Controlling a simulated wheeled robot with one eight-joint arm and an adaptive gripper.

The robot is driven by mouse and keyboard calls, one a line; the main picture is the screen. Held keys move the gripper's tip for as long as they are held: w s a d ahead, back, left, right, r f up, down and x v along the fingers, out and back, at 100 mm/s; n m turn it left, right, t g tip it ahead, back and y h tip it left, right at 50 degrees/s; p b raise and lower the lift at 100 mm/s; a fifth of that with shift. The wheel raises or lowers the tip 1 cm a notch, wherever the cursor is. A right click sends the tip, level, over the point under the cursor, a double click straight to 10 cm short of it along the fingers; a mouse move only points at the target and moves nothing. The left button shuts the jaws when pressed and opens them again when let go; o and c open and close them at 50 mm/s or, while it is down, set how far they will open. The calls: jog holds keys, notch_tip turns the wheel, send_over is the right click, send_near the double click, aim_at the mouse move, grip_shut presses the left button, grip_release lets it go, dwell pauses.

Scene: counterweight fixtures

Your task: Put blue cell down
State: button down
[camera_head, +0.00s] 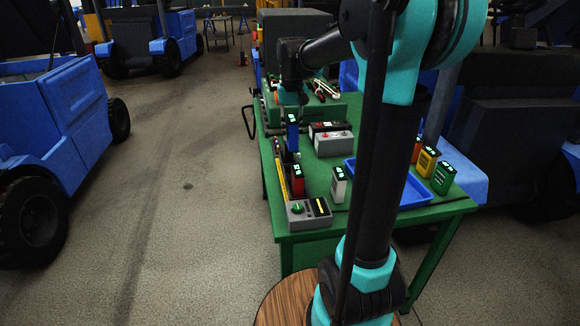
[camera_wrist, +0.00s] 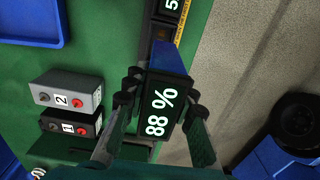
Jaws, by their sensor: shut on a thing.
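The blue cell (camera_wrist: 172,62) is held upright or nearly so between the fingers of my gripper (camera_wrist: 160,88). Its dark top face shows "88 %" in the wrist view. In the head view the blue cell (camera_head: 292,137) hangs under my gripper (camera_head: 291,112) at the left edge of the green table (camera_head: 365,222). Whether its bottom touches anything is hidden. A red cell (camera_head: 297,182) stands nearer the front in the same line, and a white cell (camera_head: 339,184) is to its right.
A blue tray (camera_head: 414,197) lies at right, with orange, yellow (camera_head: 427,161) and green (camera_head: 443,178) cells beside it. A grey box marked 2 (camera_wrist: 65,88) and a black box marked 1 (camera_wrist: 72,124) are near my gripper. A grey knobbed device (camera_head: 309,212) sits in front.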

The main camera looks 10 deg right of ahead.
notch_tip(320, 180, down, 13)
jog(key=shift+r, duration=0.2)
dwell(0.3)
jog(key=shift+f, duration=0.15)
jog(key=c, duration=1.3)
grip_release()
jog(key=shift+o, duration=0.2)
notch_tip(320, 180, up, 12)
jog(key=shift+r, duration=0.15)
